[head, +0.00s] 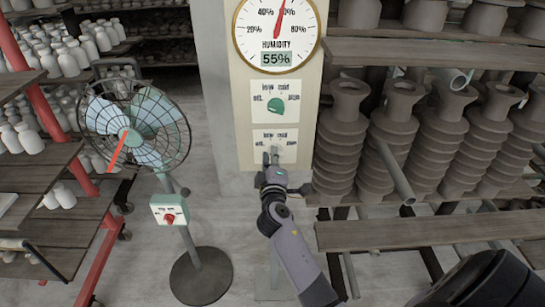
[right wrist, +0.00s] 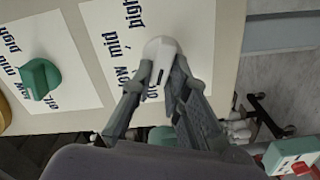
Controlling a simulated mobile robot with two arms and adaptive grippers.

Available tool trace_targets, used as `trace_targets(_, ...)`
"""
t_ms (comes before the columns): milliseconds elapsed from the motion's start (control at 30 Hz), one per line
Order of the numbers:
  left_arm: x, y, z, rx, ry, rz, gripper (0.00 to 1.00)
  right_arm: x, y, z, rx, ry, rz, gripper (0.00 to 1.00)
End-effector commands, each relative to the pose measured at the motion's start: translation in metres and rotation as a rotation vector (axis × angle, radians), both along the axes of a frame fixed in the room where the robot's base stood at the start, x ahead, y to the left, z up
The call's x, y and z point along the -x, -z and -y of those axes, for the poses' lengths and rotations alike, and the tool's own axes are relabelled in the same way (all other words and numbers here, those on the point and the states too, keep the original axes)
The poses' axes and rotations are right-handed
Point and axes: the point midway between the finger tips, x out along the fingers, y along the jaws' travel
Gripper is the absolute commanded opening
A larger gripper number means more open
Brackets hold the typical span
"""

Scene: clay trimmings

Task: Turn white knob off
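The white knob (right wrist: 161,50) sits on the lower off/low/mid/high label plate (head: 287,138) of the upright panel. My right gripper (right wrist: 162,71) has its two fingertips on either side of the knob, apparently touching it. A dark mark shows on the knob between the fingers. In the head view my right gripper (head: 270,158) reaches up to the lower plate and covers most of the knob, so its setting is hard to read. My left gripper is not in view.
A green knob (head: 276,106) on its own plate sits above, under a humidity gauge (head: 277,30) reading 55%. A standing fan (head: 140,125) with a red-knob box (head: 169,210) is at left. Shelves with white bottles and grey ribbed pieces (head: 343,150) flank the panel.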

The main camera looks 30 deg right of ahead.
Motion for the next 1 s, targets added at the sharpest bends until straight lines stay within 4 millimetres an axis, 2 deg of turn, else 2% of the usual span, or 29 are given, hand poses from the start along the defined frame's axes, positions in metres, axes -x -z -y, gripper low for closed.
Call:
trace_targets(267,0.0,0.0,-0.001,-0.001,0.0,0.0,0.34,0.0,0.0,0.0,-0.002,0.001,0.0,0.34)
trace_targets(633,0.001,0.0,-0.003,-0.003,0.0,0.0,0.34,0.005,0.001,-0.003,-0.004,0.0,0.0,0.34)
trace_targets(767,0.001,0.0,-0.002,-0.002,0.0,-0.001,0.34,0.022,0.002,-0.014,-0.006,0.0,0.0,0.34)
trace_targets(1000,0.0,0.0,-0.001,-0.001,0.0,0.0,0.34,0.067,0.003,-0.041,-0.006,0.0,-0.003,0.34)
